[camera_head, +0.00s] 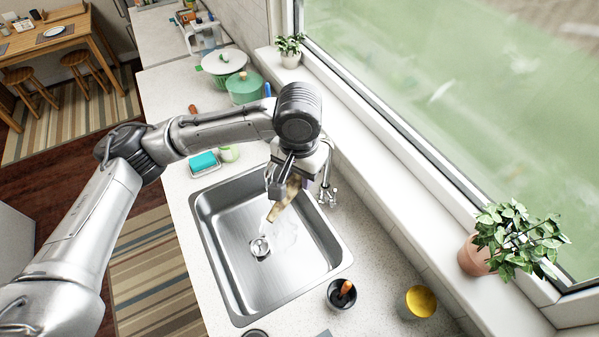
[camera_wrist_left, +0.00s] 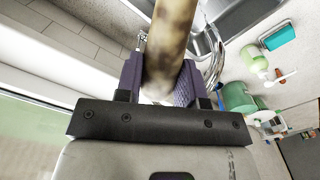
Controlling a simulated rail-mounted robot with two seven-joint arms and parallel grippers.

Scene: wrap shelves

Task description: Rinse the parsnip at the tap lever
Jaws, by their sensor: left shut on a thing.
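My left gripper (camera_head: 283,184) is over the sink (camera_head: 222,270), beside the tap (camera_head: 326,190). It is shut on the parsnip (camera_head: 284,201), a tan, brown-blotched root that hangs tilted with its lower end over the basin. In the left wrist view the parsnip (camera_wrist_left: 171,40) stands between the two purple-grey finger pads of the gripper (camera_wrist_left: 162,88). The curved chrome tap (camera_wrist_left: 217,62) is close beside it there. In the head view the wrist hides part of the tap. A pale, water-like patch shows in the basin below the parsnip. My right gripper is in neither view.
A soap dish with a teal sponge (camera_head: 203,161) lies left of the sink. Green pots (camera_head: 244,88) stand behind. A dark cup with an orange-handled tool (camera_head: 341,294) and a yellow-topped cup (camera_head: 419,302) stand in front. A potted plant (camera_head: 480,255) is on the windowsill.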

